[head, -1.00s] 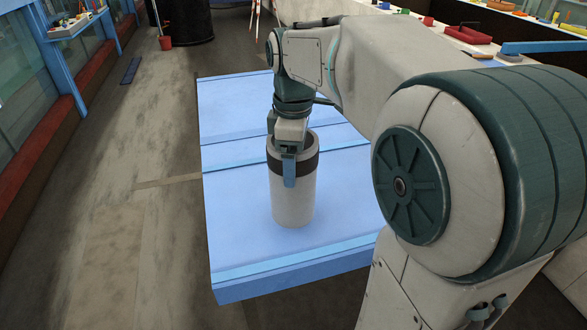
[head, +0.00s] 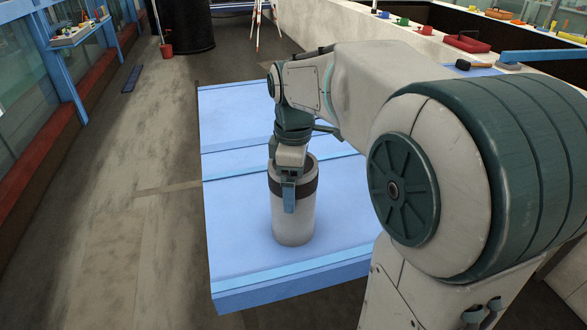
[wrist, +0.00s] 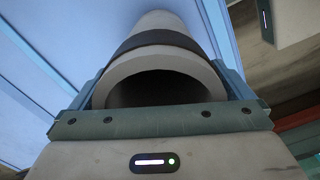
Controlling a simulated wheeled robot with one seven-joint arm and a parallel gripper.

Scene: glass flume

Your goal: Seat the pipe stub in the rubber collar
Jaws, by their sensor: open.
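The pipe stub (head: 293,222) is a pale grey hollow cylinder with a dark band (head: 303,187) near its upper end. It stands upright over the blue platform (head: 235,240); I cannot tell if its base touches. I cannot tell whether the dark band is the rubber collar, and no other collar is recognisable. My gripper (head: 289,208) is over the stub's top, its fingers open on either side of the upper end. In the wrist view the stub's open mouth (wrist: 160,65) lies between the spread fingers (wrist: 160,95); its far end is hidden.
A long counter (head: 400,32) with a red tray (head: 467,43) and small coloured items runs along the back right. The platform around the stub is clear.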

